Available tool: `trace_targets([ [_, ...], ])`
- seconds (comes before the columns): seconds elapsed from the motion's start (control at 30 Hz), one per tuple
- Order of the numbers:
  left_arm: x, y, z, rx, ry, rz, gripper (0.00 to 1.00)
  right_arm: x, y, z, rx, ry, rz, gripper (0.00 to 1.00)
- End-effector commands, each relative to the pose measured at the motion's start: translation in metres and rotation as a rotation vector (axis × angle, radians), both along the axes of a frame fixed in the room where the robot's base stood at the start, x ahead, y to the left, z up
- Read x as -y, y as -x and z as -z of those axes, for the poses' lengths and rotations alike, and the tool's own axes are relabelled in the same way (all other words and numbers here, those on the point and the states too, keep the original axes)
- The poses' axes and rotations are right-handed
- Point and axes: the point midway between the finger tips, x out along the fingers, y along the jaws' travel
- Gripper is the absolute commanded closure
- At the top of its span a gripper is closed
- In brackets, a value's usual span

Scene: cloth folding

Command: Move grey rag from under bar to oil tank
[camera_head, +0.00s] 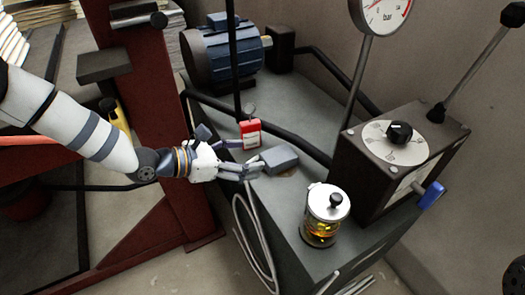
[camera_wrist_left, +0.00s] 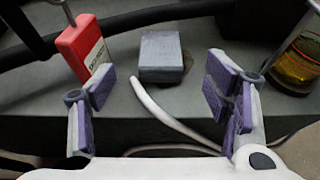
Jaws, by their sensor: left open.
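A small grey block-like folded rag (camera_head: 279,158) lies on the grey top of the oil tank (camera_head: 292,105), over a brownish stain. It also shows in the left wrist view (camera_wrist_left: 161,56), ahead of the fingers. My left gripper (camera_head: 246,170) is just left of the rag in the head view, at the tank's edge. The rag looks free of the fingers. My right gripper is not in view.
A red tag (camera_head: 250,134) hangs left of the rag. A glass jar of yellow oil (camera_head: 319,232) with a metal lid stands at the tank's front. A dark control box (camera_head: 385,170) is at the right, a blue motor (camera_head: 228,52) behind. A red frame (camera_head: 150,90) stands left.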

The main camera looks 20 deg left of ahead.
Motion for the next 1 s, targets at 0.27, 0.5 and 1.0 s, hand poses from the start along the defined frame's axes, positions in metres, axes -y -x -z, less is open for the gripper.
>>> trace_targets([
  [0.27,-0.004,0.014,-0.002,-0.008,-0.005,0.016,0.29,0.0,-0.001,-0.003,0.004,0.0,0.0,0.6],
  [0.5,0.077,0.181,0.099,-0.31,-0.241,0.59,0.29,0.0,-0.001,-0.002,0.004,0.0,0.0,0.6],
  [1.0,0.002,0.544,0.135,0.197,-0.809,2.341,0.29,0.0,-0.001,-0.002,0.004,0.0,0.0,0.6],
])
